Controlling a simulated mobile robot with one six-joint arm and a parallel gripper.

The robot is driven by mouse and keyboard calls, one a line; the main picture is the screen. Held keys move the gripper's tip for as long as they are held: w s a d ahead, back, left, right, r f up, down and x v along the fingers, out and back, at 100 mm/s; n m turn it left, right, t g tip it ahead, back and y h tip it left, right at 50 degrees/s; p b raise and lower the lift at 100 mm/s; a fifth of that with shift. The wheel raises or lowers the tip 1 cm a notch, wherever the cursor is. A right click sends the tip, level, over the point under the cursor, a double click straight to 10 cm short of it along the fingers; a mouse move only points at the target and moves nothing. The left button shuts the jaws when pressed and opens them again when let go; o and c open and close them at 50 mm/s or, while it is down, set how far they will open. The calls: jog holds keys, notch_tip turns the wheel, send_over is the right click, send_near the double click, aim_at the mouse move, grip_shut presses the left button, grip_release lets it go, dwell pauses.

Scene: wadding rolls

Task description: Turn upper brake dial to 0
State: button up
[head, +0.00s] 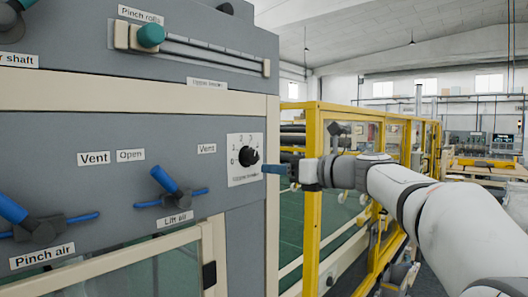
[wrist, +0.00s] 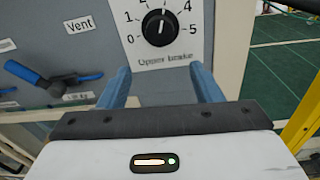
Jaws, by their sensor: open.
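The upper brake dial (wrist: 160,27) is a round black knob on a white scale plate (wrist: 185,52) lettered "Upper brake". In the wrist view, 0 and 1 show at its left, 4 and 5 at its right. A pale line on the knob runs roughly upright, between the 1 and 4 sides. The plate's top is cut off there. In the head view the dial (head: 248,156) sits near the panel's right edge. My gripper (wrist: 162,76) is open and empty, its blue fingers apart and below the knob. In the head view my gripper (head: 270,168) is just right of the dial.
Left of the dial are the blue "Lift air" valve handle (head: 170,187) and the "Pinch air" handle (head: 30,225). A teal-knobbed slider (head: 151,36) is above. A yellow frame (head: 313,190) stands right of the panel, close to my arm.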

aim_at(254, 158)
jog(key=shift+m+y, duration=0.3)
jog(key=shift+y, duration=0.1)
jog(key=shift+w+r+p+x, duration=0.1)
jog(key=shift+r+p+x, duration=0.25)
jog(key=shift+x, duration=1)
jog(key=shift+w+r+p+x, duration=0.15)
jog(key=shift+p+x, duration=0.3)
jog(key=shift+x, duration=0.85)
jog(key=shift+s+r+p+x, duration=0.1)
jog(key=shift+r+p+x, duration=0.3)
jog(key=shift+x, duration=0.95)
jog(key=shift+w+d, duration=0.1)
jog(key=shift+d, duration=0.05)
jog(key=shift+c, duration=0.3)
